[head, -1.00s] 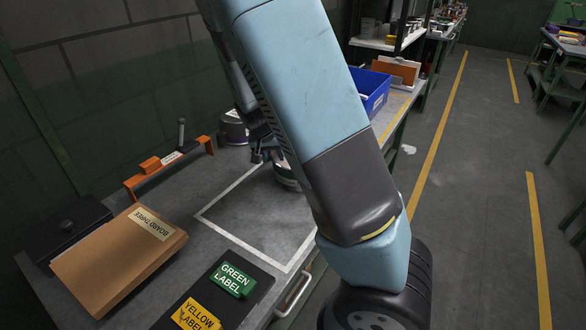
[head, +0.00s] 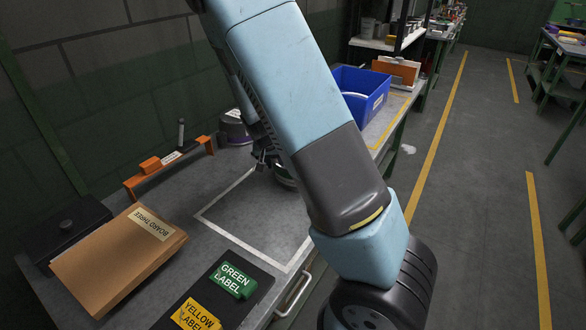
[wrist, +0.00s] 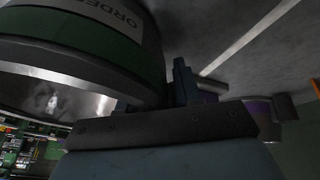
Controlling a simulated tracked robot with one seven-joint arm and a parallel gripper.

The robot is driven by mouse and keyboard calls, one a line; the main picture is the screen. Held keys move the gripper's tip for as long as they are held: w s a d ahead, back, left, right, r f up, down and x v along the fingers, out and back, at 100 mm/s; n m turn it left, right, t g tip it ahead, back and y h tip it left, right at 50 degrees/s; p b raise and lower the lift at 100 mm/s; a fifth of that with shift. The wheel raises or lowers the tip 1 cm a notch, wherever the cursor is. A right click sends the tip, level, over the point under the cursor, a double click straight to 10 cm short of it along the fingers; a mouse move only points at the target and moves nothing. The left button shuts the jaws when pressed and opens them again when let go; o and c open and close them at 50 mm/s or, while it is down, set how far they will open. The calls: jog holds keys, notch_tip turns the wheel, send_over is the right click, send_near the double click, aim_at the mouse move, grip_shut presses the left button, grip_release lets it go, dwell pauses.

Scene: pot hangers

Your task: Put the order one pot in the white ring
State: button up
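A grey pot with a green band (wrist: 75,62) fills the upper left of the wrist view. Its label shows only "ORDER"; the number is cut off. In the head view the pot (head: 285,178) is mostly hidden behind my arm, by the back of the white-outlined square (head: 225,230). My gripper (head: 266,160) is right beside it. One dark finger (wrist: 183,80) shows against the pot's side; the other is hidden, so I cannot tell whether it grips. A pale curved strip (head: 354,95) shows in the blue bin (head: 376,103); I cannot tell if it is the white ring.
A pot with a purple band (head: 235,128) stands behind my gripper. An orange stand (head: 165,165) is to its left. A cardboard box (head: 115,260), a green label block (head: 233,280) and a yellow one (head: 195,315) are at the front. The square's middle is clear.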

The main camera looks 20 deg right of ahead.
grip_shut()
dwell(0.6)
jog(key=shift+w+r, duration=0.1)
jog(key=shift+r, duration=0.45)
notch_tip(320, 180, up, 2)
jog(key=shift+a+r, duration=0.1)
jog(key=shift+r, duration=0.1)
jog(key=s+r, duration=0.3)
jog(key=s, duration=0.1)
jog(key=s+r, duration=0.3)
jog(key=s, duration=0.1)
jog(key=shift+a+r, duration=0.1)
jog(key=shift+r, duration=0.3)
jog(key=s+r, duration=0.2)
jog(key=s, duration=0.3)
jog(key=shift+s+r, duration=0.4)
